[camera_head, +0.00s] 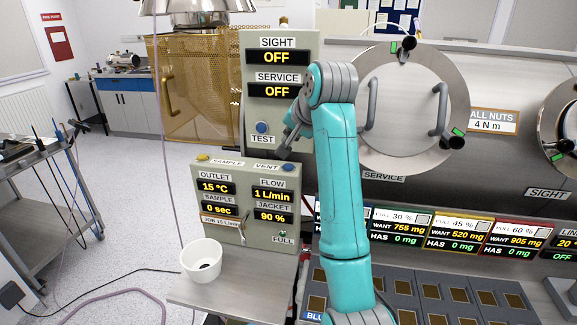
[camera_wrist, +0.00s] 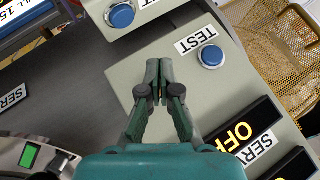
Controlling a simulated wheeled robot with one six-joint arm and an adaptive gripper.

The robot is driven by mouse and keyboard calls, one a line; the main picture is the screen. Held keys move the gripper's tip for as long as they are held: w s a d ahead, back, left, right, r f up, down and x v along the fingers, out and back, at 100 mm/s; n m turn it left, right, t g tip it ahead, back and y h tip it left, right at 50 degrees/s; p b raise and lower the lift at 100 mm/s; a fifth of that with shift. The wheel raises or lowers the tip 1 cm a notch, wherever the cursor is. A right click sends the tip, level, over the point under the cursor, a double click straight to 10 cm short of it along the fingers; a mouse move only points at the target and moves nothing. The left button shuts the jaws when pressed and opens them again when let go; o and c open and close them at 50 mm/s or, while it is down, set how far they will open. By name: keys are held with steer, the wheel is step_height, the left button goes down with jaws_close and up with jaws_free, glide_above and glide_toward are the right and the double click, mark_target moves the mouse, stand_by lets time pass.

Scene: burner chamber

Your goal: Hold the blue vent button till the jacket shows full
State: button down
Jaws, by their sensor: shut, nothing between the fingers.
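The blue vent button (camera_head: 289,167) sits on the top of the low grey panel box (camera_head: 245,245), beside the VENT label. It also shows in the wrist view at the top (camera_wrist: 121,16). The jacket display (camera_head: 270,217) reads 90 %, and the FLOW display (camera_head: 272,196) reads 1 L/min. A small green light or mark (camera_head: 283,234) is at the FULL label. My gripper (camera_head: 284,154) is shut and empty, its tips close to the vent button in the head view. In the wrist view its fingertips (camera_wrist: 158,64) are apart from the button.
A second blue button (camera_head: 262,127), labelled TEST, is on the upright panel beside my gripper. A yellow sample button (camera_head: 203,157) is left on the low box. A white cup (camera_head: 201,261) stands on the shelf in front. A round steel hatch (camera_head: 415,110) is at right.

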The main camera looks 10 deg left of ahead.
mark_target(290, 166)
steer(key=shift+f, duration=2.2)
steer(key=shift+f, duration=0.1)
steer(key=shift+f, duration=0.3)
steer(key=shift+f, duration=0.5)
stand_by(1.5)
